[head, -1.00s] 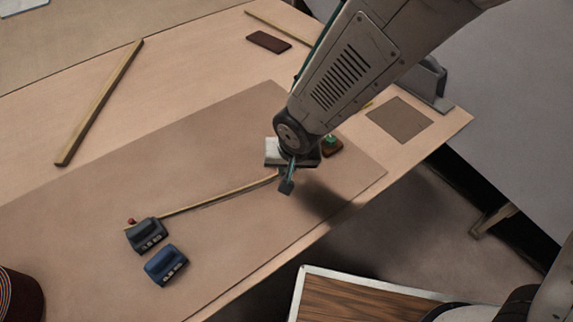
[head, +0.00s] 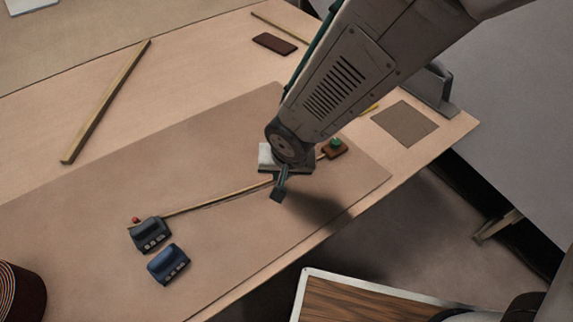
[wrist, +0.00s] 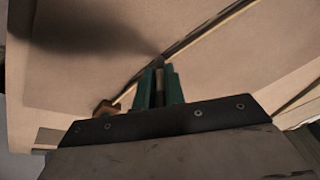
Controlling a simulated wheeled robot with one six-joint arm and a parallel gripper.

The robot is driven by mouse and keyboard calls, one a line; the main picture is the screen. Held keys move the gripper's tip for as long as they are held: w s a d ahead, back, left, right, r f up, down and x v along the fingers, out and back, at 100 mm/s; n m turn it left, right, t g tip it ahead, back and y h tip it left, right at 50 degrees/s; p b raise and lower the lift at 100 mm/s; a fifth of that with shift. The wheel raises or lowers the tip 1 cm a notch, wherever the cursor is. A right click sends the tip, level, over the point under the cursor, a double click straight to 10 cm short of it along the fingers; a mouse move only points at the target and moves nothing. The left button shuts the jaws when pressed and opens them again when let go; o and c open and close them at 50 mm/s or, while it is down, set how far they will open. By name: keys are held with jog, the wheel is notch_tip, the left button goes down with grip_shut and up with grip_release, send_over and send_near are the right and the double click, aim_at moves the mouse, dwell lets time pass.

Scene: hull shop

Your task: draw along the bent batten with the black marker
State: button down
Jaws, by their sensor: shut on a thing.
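The bent batten (head: 215,201), a thin pale strip, curves across the brown sheet (head: 90,225). It also crosses the wrist view diagonally (wrist: 212,33). My gripper (head: 278,193) is low over the sheet beside the batten's right half. In the wrist view its green fingers are shut on the black marker (wrist: 158,82), a dark stick whose tip is close to the batten's edge. I cannot tell if the tip touches the sheet. A dark line runs along the batten; pen line or shadow is unclear.
A black weight (head: 150,233) and red pin (head: 136,220) are at the batten's left end, a blue weight (head: 168,264) below. A loose strip (head: 105,103) lies left; a dark brown block (head: 274,43) lies behind.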

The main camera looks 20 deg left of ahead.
jog(key=shift+s+a, duration=0.15)
notch_tip(320, 180, up, 13)
dwell(1.4)
dwell(0.4)
